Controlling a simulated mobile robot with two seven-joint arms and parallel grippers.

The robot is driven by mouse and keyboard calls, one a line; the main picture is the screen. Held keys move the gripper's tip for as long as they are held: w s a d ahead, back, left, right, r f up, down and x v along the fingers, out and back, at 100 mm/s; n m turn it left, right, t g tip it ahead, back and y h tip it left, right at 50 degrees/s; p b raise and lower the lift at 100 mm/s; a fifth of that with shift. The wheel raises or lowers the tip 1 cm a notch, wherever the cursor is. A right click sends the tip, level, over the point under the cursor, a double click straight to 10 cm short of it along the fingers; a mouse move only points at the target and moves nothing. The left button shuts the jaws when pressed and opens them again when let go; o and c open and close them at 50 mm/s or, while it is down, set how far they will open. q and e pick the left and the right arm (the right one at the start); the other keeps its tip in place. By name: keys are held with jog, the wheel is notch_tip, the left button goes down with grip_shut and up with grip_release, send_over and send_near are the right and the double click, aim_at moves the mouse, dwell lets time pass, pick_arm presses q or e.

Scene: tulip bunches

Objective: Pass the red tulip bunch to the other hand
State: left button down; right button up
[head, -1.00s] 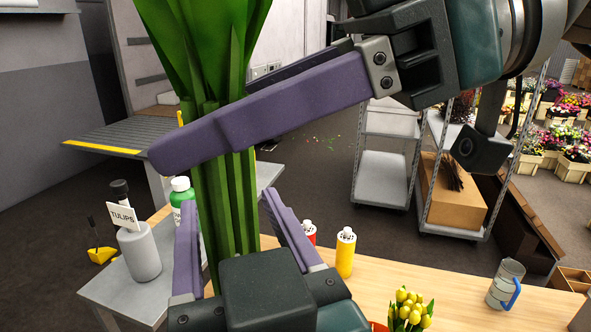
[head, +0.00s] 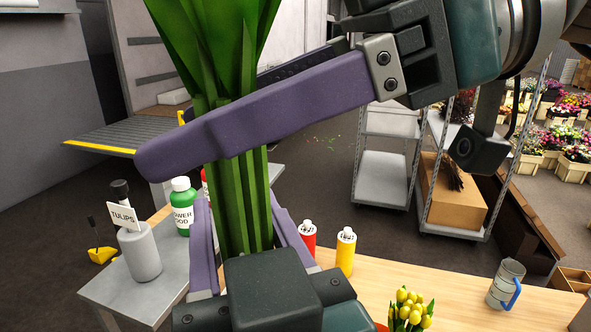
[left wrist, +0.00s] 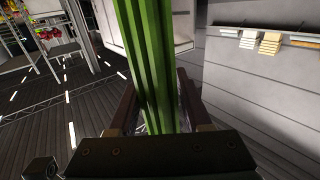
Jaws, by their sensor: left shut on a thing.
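The tulip bunch shows as green leaves and stems (head: 240,190) standing upright; its red blooms are out of view above the frame. My left gripper (head: 243,215) comes from below, its purple fingers on both sides of the lower stems, shut on them. The stems (left wrist: 150,70) also run between its fingers in the left wrist view. My right gripper (head: 205,115) reaches in from the right, higher up, with one finger in front of the bunch and the other behind it. Its fingers look parted, with the rear finger's inner pad showing; contact with the stems is hard to judge.
A wooden bench (head: 450,290) holds a red shaker (head: 307,238), a yellow shaker (head: 345,252), yellow tulips (head: 410,308) and a mug (head: 505,283). A grey side table (head: 120,293) holds a grey bottle (head: 142,255) with a TULIPS card and a green-white bottle (head: 183,208).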

jog(key=shift+o, duration=1)
jog(key=shift+w+d, duration=0.1)
jog(key=shift+d, duration=0.1)
jog(key=s+v, duration=0.1)
jog(key=v, duration=1)
jog(key=s+d+f+m+t+h, duration=0.1)
jog(key=s+f+m+t+h, duration=0.2)
jog(key=f, duration=0.6)
jog(key=f+m+h, duration=0.2)
jog(key=f+m, duration=0.3)
jog(key=f, duration=0.5)
jog(key=s+d+f+m+t+h, duration=0.1)
jog(key=s+d+f+m+h, duration=0.6)
jog(key=s+d, duration=0.4)
jog(key=shift+d+f+m+t+h, duration=0.2)
jog(key=shift+f+m+t+h, duration=0.15)
jog(key=shift+m+h, duration=0.45)
